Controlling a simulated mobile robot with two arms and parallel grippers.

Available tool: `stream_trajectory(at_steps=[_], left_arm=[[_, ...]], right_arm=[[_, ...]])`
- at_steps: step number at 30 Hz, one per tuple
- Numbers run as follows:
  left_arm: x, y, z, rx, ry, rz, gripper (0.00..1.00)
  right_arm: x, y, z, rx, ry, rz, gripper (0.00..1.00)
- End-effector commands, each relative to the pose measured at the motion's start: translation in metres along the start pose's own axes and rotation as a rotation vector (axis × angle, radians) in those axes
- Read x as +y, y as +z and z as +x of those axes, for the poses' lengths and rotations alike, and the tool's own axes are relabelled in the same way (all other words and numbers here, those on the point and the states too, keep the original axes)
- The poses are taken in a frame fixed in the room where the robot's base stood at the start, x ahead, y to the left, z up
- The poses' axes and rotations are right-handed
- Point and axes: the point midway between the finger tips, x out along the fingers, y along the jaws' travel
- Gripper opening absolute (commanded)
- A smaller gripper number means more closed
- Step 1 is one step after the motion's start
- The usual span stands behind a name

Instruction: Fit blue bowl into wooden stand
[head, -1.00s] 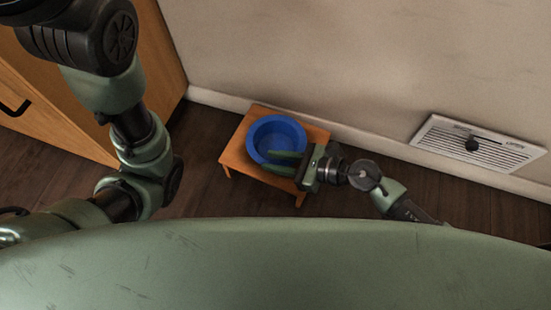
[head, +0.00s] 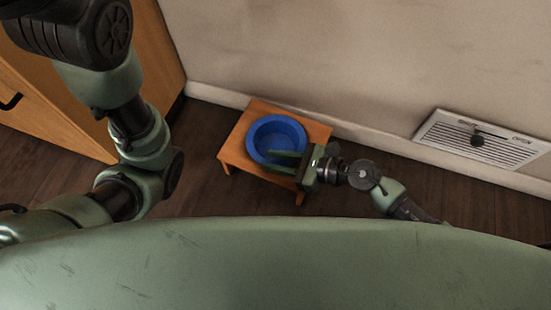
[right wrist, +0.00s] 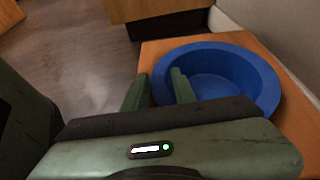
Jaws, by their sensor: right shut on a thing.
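The blue bowl (head: 277,133) sits upright at the small wooden stand (head: 236,147), a low orange-brown table on the floor by the wall. Whether the bowl is seated in an opening of the stand or only on its top, I cannot tell. My right gripper (head: 284,162) reaches in from the right and is shut on the near rim of the bowl. In the right wrist view one finger is outside the bowl (right wrist: 222,82) and the other is inside its rim. My left arm hangs at the left of the head view; its gripper is out of the picture.
A wooden cabinet (head: 105,60) with a black handle stands at the left. A pale wall with a baseboard runs behind the stand. A white vent (head: 480,140) is on the wall at the right. Dark wood floor (head: 205,120) lies open around the stand.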

Motion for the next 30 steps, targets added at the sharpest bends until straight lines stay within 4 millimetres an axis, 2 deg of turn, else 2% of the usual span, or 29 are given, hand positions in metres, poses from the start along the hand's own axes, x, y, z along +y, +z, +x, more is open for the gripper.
stream_trajectory(at_steps=[5, 6, 8, 17, 20, 30], left_arm=[[0.001, -0.001, -0.005, -0.002, -0.001, 0.0, 0.36], [0.001, 0.0, -0.004, -0.003, -0.001, 0.0, 0.36], [0.001, 0.0, -0.004, -0.004, -0.001, 0.0, 0.36], [0.001, 0.001, -0.004, -0.005, 0.0, 0.0, 0.36], [0.0, 0.002, -0.001, -0.006, 0.001, 0.0, 0.36], [-0.003, 0.008, 0.017, -0.005, 0.003, 0.001, 0.36]], right_arm=[[0.0, -0.004, 0.002, -0.001, -0.001, -0.001, 0.0], [0.0, -0.003, 0.001, -0.001, -0.001, -0.001, 0.37], [0.0, -0.003, 0.001, -0.001, 0.0, -0.001, 0.51], [0.0, -0.004, 0.001, 0.001, 0.0, 0.001, 0.51], [0.0, -0.003, -0.005, 0.002, 0.0, 0.002, 0.51], [0.0, -0.003, -0.061, 0.004, 0.0, 0.002, 0.51]])
